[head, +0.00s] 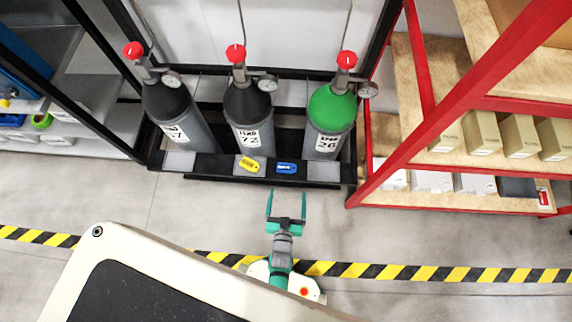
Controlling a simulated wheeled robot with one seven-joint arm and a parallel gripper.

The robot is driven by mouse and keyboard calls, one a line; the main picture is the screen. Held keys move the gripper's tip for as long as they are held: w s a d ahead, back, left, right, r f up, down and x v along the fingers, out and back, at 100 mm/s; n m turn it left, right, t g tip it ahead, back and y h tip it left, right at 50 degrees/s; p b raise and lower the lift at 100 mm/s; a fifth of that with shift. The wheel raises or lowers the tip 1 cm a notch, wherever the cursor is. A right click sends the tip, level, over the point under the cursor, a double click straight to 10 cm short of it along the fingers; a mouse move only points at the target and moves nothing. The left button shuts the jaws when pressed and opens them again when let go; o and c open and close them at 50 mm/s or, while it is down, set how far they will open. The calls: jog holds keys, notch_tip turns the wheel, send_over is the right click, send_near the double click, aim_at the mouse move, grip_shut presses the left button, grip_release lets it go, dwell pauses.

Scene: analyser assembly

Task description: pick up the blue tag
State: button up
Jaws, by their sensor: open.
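The blue tag (286,168) lies on the dark front ledge of the gas cylinder rack (205,164), just right of a yellow tag (249,165). It is in front of the gap between the middle and right cylinders. My gripper (286,194) is open and empty. Its two teal fingers point toward the rack, a little below the blue tag in the picture and apart from it. The height of the fingers relative to the ledge is hard to tell.
Two dark cylinders (173,112) (248,115) and a green-topped cylinder (330,115) stand in the rack, with red valves. A red-framed shelf (435,155) with boxes stands at right. Another shelf (75,143) is at left.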

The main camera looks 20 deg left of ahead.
aim_at(287, 168)
jog(key=x, duration=0.4)
jog(key=a+f+x, duration=0.1)
jog(key=x, duration=0.3)
jog(key=s+f+x, duration=0.1)
jog(key=x, duration=0.3)
jog(key=shift+a+f, duration=0.15)
jog(key=shift+a, duration=0.05)
jog(key=shift+w+a+f, duration=0.2)
jog(key=shift+w+f, duration=0.05)
jog(key=shift+w, duration=0.4)
jog(key=c, duration=1.1)
